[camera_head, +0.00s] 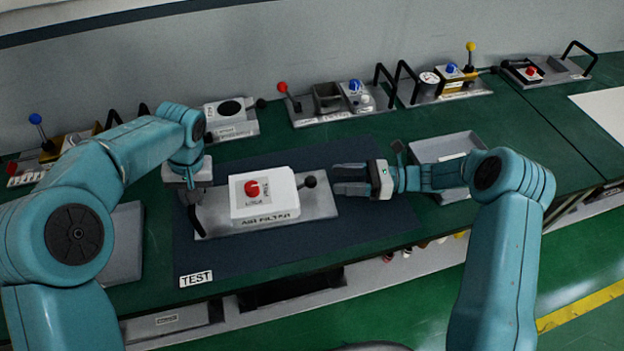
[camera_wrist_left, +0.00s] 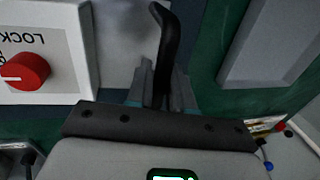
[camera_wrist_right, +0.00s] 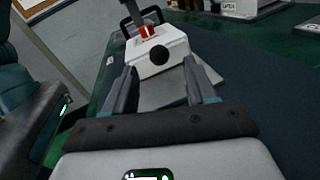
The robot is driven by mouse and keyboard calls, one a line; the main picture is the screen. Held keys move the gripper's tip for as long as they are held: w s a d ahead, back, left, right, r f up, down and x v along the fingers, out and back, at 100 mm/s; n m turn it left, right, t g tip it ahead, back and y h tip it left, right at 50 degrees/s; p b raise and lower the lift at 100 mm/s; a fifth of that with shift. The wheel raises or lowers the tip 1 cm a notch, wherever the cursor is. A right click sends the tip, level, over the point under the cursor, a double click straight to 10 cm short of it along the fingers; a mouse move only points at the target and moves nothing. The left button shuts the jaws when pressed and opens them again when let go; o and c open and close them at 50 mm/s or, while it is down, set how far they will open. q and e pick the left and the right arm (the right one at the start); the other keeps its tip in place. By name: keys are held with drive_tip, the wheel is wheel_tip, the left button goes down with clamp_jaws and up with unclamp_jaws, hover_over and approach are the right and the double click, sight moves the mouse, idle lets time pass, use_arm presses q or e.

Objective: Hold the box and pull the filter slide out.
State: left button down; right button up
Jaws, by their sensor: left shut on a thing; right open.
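The white box (camera_head: 280,187) with a red knob (camera_head: 252,189) and an "AIR FILTER" label sits on a grey base plate (camera_head: 321,206). A black ball knob (camera_head: 310,182) sticks out of its right side; it also shows in the right wrist view (camera_wrist_right: 160,54). My left gripper (camera_head: 190,198) is left of the box, shut on a black handle (camera_wrist_left: 166,40) that stands up from the plate. My right gripper (camera_head: 338,181) is open and empty, right of the ball knob and pointing at it. In the right wrist view the knob lies ahead, between and beyond the fingers.
A dark mat (camera_head: 240,258) with a "TEST" label (camera_head: 196,279) lies under the plate. A grey tray (camera_head: 440,150) stands behind my right gripper, another grey tray (camera_head: 127,235) at the left. Several devices line the wall. The mat in front of the box is clear.

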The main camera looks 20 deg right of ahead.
sight(312, 181)
drive_tip(key=x, duration=0.7)
drive_tip(key=shift+a+f, duration=0.2)
drive_tip(key=shift+a, duration=0.2)
clamp_jaws()
